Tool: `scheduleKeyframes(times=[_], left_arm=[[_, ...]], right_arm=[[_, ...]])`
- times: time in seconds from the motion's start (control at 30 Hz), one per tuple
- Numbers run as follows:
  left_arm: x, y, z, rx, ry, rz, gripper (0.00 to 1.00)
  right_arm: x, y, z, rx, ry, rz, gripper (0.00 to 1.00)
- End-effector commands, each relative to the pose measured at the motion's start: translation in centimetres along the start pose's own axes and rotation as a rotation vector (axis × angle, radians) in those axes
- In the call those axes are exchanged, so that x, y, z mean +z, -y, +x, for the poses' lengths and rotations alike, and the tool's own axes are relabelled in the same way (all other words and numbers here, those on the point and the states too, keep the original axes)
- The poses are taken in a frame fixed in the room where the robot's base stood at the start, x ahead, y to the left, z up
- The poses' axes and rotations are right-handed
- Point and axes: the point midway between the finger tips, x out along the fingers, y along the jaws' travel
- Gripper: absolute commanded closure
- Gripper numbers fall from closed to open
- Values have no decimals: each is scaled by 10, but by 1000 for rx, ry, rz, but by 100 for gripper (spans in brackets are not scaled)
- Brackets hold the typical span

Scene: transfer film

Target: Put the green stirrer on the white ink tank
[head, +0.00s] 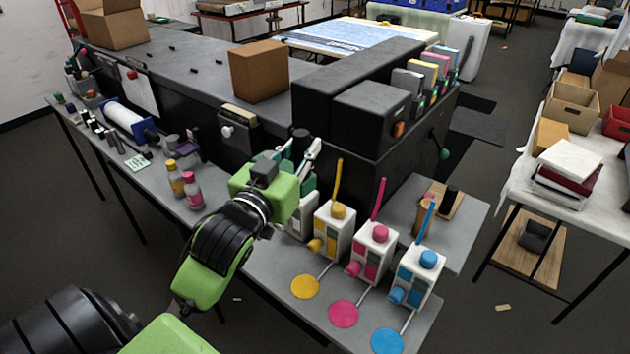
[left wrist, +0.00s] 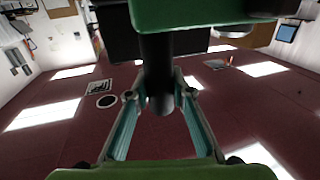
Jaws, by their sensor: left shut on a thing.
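My left gripper (head: 298,152) stands over the printer table with its fingers pointing upward. It is shut on the dark handle of what appears to be the green stirrer (head: 308,184). In the left wrist view the dark shaft (left wrist: 157,75) is between the two teal fingers of the gripper (left wrist: 158,98), with a dark green part (left wrist: 200,14) at the top edge. A white ink tank (head: 302,226) is just below the gripper, left of the yellow-capped tank, and mostly hidden by it. I cannot tell whether stirrer and tank touch. My right gripper is out of view.
Yellow (head: 335,228), magenta (head: 372,252) and blue (head: 415,275) capped tanks with sticks stand to the right. Ink discs (head: 305,287) lie in front. A pink bottle (head: 193,190) is to the left. The dark printer body (head: 345,110) rises behind.

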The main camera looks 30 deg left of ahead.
Motion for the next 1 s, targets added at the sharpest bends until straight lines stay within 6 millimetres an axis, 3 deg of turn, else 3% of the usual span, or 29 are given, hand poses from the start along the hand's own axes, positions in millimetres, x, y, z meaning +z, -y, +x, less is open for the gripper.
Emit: scheduleKeyframes(times=[0.03,0.13,0.33,0.53,0.83,1.0], left_arm=[[6,0,3,1,-10,3,100],[8,2,8,-1,-9,5,100],[20,9,52,-3,3,3,100],[57,14,81,-3,3,1,100],[83,16,102,-1,1,2,100],[106,16,101,-1,2,0,100]], right_arm=[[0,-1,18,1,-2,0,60],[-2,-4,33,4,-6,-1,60],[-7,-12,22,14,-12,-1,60],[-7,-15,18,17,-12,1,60],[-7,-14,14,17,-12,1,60],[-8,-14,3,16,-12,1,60]])
